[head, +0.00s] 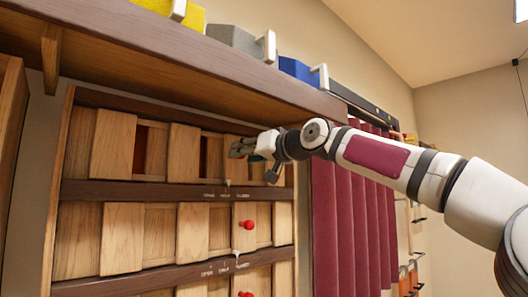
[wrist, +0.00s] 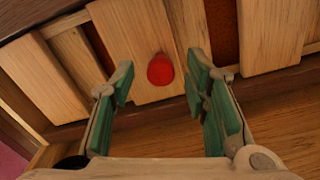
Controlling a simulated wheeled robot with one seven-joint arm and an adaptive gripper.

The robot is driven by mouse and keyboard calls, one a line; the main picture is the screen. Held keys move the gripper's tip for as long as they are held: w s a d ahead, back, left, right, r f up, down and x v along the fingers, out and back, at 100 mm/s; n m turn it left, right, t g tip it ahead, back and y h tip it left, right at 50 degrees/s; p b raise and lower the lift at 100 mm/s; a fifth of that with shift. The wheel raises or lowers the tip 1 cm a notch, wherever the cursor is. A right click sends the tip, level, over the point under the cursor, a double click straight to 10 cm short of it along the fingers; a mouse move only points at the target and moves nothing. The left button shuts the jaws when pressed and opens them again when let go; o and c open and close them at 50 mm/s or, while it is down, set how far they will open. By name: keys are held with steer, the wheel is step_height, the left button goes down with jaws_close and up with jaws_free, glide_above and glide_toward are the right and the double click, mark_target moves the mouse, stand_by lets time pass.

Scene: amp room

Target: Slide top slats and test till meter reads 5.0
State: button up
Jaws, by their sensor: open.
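The top row of wooden slats (head: 113,146) runs under the shelf in the head view, with dark reddish gaps between some slats. My gripper (head: 243,146) is at the right end of this row, partly hiding it. In the wrist view my gripper (wrist: 158,75) is open, its green-padded fingers on either side of a red knob (wrist: 160,70). The knob sits on a slat (wrist: 135,35); whether a finger touches it I cannot tell. A small white pointer (head: 227,182) stands above the lettering under the top row. I see no meter reading.
Lower slat rows have red knobs (head: 248,224) too. A wooden shelf (head: 170,60) overhangs the panel, with yellow, grey and blue (head: 299,70) handled blocks on it. A maroon curtain (head: 350,225) hangs close on the right, below my arm.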

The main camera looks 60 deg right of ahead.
steer(key=v, duration=0.9)
steer(key=shift+w, duration=0.1)
steer(key=shift+a, duration=0.15)
steer(key=a+f+n+g+y+p, duration=0.1)
steer(key=a+f+n+g+y, duration=0.15)
steer(key=a+f, duration=0.9)
steer(key=a+f+n+g+y, duration=0.3)
steer(key=a+f, duration=0.5)
steer(key=a, duration=0.6)
steer(key=s+a+f+g, duration=0.4)
steer(key=s+f, duration=0.1)
steer(key=f, duration=0.5)
steer(key=s+a+f+g+h+p, duration=0.1)
steer(key=s+a+f+g, duration=0.3)
steer(key=f, duration=0.7)
steer(key=shift+s+a+f+n, duration=0.35)
steer(key=shift+s+a, duration=0.2)
steer(key=shift+a, duration=0.2)
steer(key=shift+h, duration=0.25)
steer(key=shift+c, duration=0.4)
